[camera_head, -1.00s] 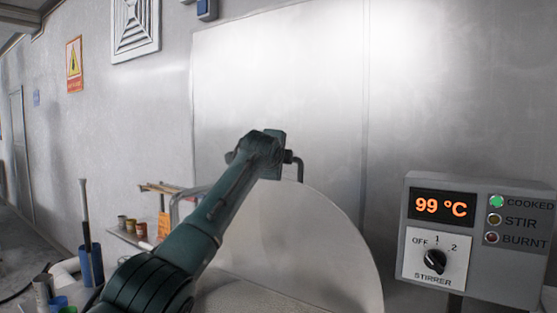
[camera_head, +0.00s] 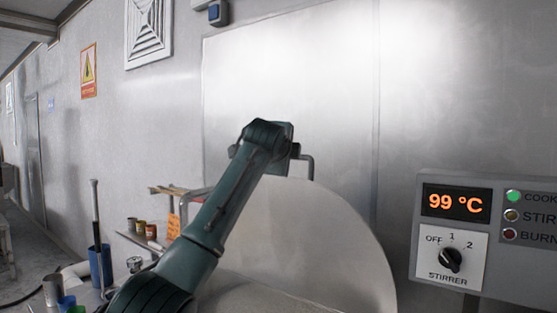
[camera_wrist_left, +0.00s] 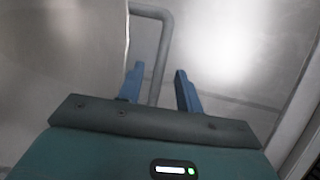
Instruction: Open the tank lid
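The tank lid (camera_head: 335,240) is a grey metal half-disc, standing raised and steeply tilted in the head view. Its bent bar handle (camera_head: 308,165) sticks out at the top edge, just right of my left gripper. The handle also shows in the left wrist view (camera_wrist_left: 165,45), where it runs down between the two blue fingers of my left gripper (camera_wrist_left: 160,84). The fingers are apart with visible gaps beside the bar, so they are around it, not clamped on it. My left arm hides part of the lid's left side. My right gripper is in neither current view.
A grey control box (camera_head: 485,235) reading 99 °C, with a stirrer knob, stands right of the lid. A shelf with small cups (camera_head: 140,227) and a blue container (camera_head: 100,265) with a long-handled tool are at the left. A metal wall (camera_head: 290,80) rises behind.

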